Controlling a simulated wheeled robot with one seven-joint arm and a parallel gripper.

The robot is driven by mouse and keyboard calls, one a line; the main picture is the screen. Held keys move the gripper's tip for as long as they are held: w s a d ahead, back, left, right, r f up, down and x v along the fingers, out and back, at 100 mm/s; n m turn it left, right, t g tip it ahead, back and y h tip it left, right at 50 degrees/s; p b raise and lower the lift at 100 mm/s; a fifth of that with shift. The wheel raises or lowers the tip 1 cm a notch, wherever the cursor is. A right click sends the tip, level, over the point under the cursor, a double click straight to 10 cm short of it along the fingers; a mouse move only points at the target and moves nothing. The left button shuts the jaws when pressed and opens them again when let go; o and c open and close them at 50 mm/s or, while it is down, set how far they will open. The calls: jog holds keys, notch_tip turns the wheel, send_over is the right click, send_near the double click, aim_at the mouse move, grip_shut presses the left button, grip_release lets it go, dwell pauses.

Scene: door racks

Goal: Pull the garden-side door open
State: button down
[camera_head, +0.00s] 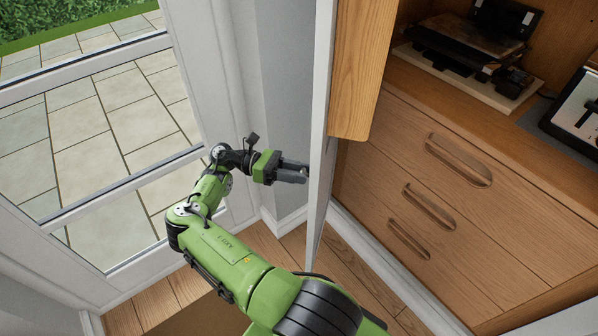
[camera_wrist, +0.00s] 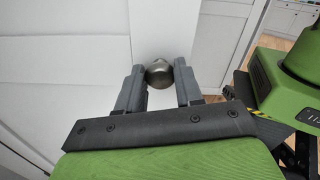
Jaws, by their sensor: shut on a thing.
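My gripper (camera_head: 304,174) is shut on a round metal knob (camera_wrist: 160,73), seen between its two grey fingers in the wrist view (camera_wrist: 158,90). The knob sits on a plain white upright surface (camera_wrist: 160,30). In the head view, the gripper reaches right to a white door panel (camera_head: 322,110) seen almost edge-on, and the knob is hidden there. A white glazed door (camera_head: 185,60) at the left looks onto a paved garden. How far the panel stands open is hard to tell.
A wooden unit with several drawers (camera_head: 430,210) stands right of the panel, with dark appliances (camera_head: 470,50) on top. A wooden upper cabinet (camera_head: 360,60) hangs close to the panel. Some wooden floor (camera_head: 180,300) is clear below. White panelled furniture (camera_wrist: 225,35) shows in the wrist view.

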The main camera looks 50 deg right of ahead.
jog(key=c, duration=0.7)
grip_release()
jog(key=shift+c, duration=0.2)
jog(key=v, duration=0.7)
jog(key=shift+w, duration=0.2)
jog(key=shift+a, duration=0.1)
